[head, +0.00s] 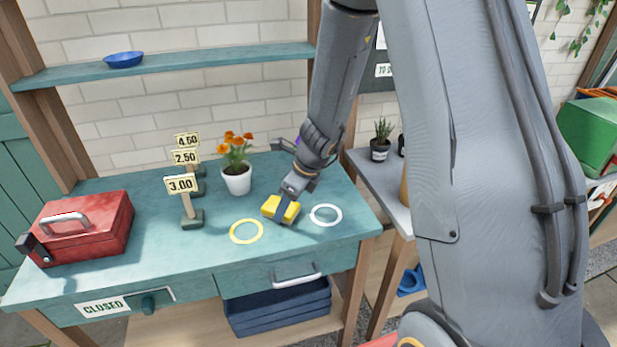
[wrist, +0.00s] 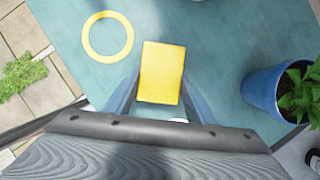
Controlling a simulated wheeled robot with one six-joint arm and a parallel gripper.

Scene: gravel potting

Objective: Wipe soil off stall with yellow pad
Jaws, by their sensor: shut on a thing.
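The yellow pad (head: 274,207) is between the fingers of my gripper (head: 286,208), low at the stall top (head: 150,215). It lies between the yellow ring and the white ring in the head view. In the wrist view the pad (wrist: 162,72) sits between the two fingers of my gripper (wrist: 160,98). I cannot tell whether the pad touches the stall top. I make out no soil on the visible top; the area under the pad and behind my arm is hidden.
A yellow ring (head: 246,231) and a white ring (head: 326,215) mark the top. An orange-flowered white pot (head: 237,180), price signs (head: 191,218) and a red toolbox (head: 85,229) stand left. A blue pot with a plant (wrist: 268,88) shows in the wrist view.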

